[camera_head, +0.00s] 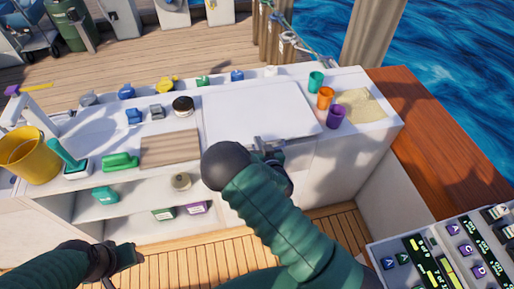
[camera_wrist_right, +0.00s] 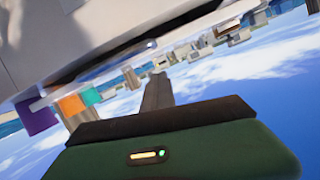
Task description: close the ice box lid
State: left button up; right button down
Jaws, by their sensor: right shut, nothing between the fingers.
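The ice box lid (camera_head: 258,105) is a white panel that looks nearly flat in the middle of the white counter. I cannot tell whether it is fully down. My right gripper (camera_head: 266,147) is shut and empty at the lid's front edge; my forearm hides part of that edge, and contact is unclear. In the right wrist view its dark finger (camera_wrist_right: 157,92) shows below a pale surface with a dark strip along its edge. My left gripper (camera_head: 127,255) is low at the left, in front of the shelves and away from the lid; its jaw state is unclear.
Teal, orange (camera_head: 325,98) and purple cups and a tan cloth (camera_head: 361,104) sit right of the lid. A wooden board (camera_head: 170,149), a black-topped jar (camera_head: 183,106) and a yellow bucket (camera_head: 28,155) are to the left. A control panel (camera_head: 445,250) is at lower right.

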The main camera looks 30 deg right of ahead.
jog(key=f, duration=0.1)
jog(key=a+f, duration=0.1)
jog(key=f, duration=0.1)
jog(key=shift+s, duration=0.1)
jog(key=shift+f, duration=0.1)
